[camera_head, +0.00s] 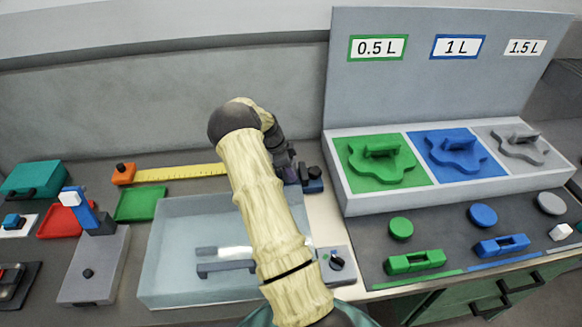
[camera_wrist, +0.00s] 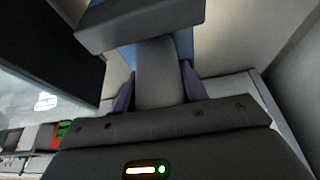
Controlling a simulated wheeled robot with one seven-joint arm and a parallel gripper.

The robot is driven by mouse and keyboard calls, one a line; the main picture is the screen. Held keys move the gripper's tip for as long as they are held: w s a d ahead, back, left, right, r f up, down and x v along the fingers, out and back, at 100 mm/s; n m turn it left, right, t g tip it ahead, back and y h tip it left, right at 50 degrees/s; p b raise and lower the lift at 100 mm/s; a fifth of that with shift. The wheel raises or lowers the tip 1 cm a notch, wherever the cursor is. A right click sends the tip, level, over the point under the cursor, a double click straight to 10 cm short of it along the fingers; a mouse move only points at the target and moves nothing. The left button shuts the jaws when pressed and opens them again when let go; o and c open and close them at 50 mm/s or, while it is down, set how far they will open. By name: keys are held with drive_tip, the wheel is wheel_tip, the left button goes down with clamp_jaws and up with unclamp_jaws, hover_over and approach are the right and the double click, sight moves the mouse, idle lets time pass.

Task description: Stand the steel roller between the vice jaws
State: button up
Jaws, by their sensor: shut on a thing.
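In the wrist view, my gripper (camera_wrist: 158,88) is shut on a smooth grey upright piece, which looks like the steel roller (camera_wrist: 158,70). The dark fingers press on its left and right sides. A dark grey block (camera_wrist: 140,24), which may be a vice jaw, crosses in front of the roller's far end and hides it. Blue shows behind that block. My arm hides the roller and most of my gripper there, so whether the roller sits between the jaws cannot be told.
A clear water tank (camera_head: 180,260) lies left of and under my arm. A yellow ruler (camera_head: 190,172) and green tray (camera_head: 137,204) are behind it. A raised grey station (camera_head: 346,205) with green, blue and grey shapes stands close on the right.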

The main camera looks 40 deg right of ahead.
drive_tip(key=shift+r, duration=0.1)
drive_tip(key=shift+f, duration=0.2)
drive_tip(key=o, duration=1.3)
drive_tip(key=shift+c, duration=0.2)
drive_tip(key=shift+r, duration=0.1)
drive_tip(key=shift+r, duration=0.15)
drive_tip(key=b+v, duration=0.3)
drive_tip(key=v, duration=0.9)
drive_tip(key=shift+a, duration=0.1)
